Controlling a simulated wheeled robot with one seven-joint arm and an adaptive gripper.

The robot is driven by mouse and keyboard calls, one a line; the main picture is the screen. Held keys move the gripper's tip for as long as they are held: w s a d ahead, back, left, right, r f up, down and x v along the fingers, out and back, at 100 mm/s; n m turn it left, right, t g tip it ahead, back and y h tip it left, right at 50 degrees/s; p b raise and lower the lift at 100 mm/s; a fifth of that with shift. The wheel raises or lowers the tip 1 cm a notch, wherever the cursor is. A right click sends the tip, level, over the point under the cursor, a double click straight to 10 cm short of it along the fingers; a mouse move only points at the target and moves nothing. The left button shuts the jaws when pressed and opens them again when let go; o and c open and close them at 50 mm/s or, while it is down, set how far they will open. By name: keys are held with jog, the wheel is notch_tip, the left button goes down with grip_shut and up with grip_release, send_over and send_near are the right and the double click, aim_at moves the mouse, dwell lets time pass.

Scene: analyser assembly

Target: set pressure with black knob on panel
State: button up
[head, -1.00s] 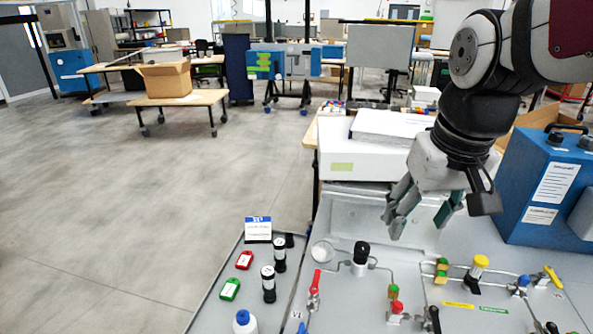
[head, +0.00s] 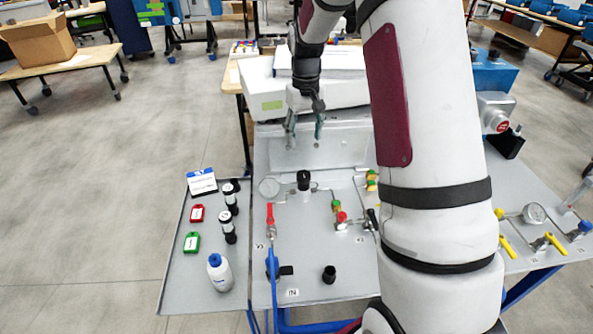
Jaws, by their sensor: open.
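The grey panel (head: 320,255) lies below my arm. A black knob (head: 303,180) stands upright on it, beside a round pressure gauge (head: 269,188) on its left. A second black knob-like piece (head: 329,274) stands nearer the front edge. My gripper (head: 304,138) points down with its fingers apart and empty. In the picture it is just above the first black knob, apart from it; how far behind or above it is I cannot tell. My arm hides much of the panel's right side.
A red-handled valve (head: 270,214) stands left of the knob, and a red and green fitting (head: 340,214) to its right. A side tray (head: 190,285) holds a white bottle (head: 219,272), tags and black-and-white cylinders. A white box (head: 262,95) stands behind the panel.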

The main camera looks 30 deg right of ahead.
aim_at(304, 173)
notch_tip(304, 173, down, 14)
jog(key=shift+r+p, duration=0.15)
jog(key=shift+p, duration=0.6)
jog(key=c, duration=1.2)
jog(key=shift+o, duration=0.2)
